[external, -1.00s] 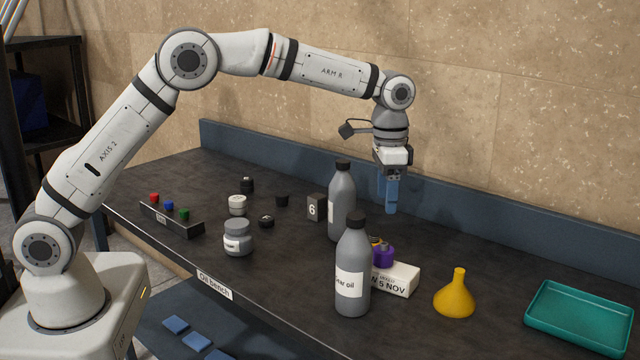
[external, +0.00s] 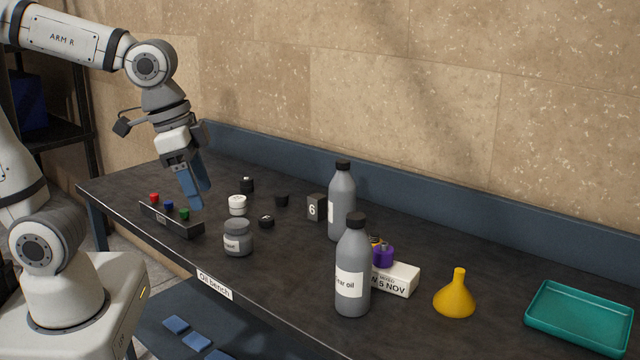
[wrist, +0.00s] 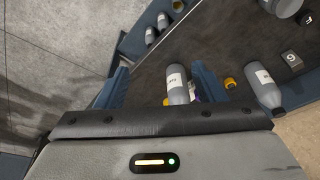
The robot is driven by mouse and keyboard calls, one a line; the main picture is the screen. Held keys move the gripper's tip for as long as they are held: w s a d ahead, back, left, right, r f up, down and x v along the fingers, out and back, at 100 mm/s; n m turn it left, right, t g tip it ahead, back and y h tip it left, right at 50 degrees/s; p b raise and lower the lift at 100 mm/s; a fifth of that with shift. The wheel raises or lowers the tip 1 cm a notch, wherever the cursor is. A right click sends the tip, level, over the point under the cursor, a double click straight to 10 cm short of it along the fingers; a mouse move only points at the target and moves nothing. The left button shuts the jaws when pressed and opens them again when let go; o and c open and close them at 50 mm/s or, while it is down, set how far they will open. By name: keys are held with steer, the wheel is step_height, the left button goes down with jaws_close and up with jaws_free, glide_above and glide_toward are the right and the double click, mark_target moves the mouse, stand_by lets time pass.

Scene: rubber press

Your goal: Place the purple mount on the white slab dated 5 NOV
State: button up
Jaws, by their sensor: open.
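The purple mount (external: 384,254) sits on the white slab (external: 399,280), whose visible print reads "5 NOV". A gear oil bottle in front hides the slab's left part and some of the mount, so I cannot tell exactly how the mount rests. My gripper (external: 196,203) is open and empty in the external view. It is in the air near the button strip, well to the left of the mount and slab. In the wrist view, its blue fingers show at both sides, and a small bit of purple shows behind a bottle.
Two grey bottles (external: 353,270) (external: 342,205) stand close to the slab. A yellow funnel (external: 457,296) and a teal tray (external: 580,320) are to the right. A grey jar (external: 237,240), several small caps, a block marked 6 (external: 316,208) and a button strip (external: 172,219) are to the left.

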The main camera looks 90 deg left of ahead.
steer(key=s, duration=0.1)
steer(key=s+f, duration=0.1)
steer(key=s, duration=0.1)
steer(key=s+f, duration=0.1)
steer(key=shift+s+d+f, duration=0.2)
steer(key=shift+s+d, duration=0.15)
steer(key=shift+s, duration=0.05)
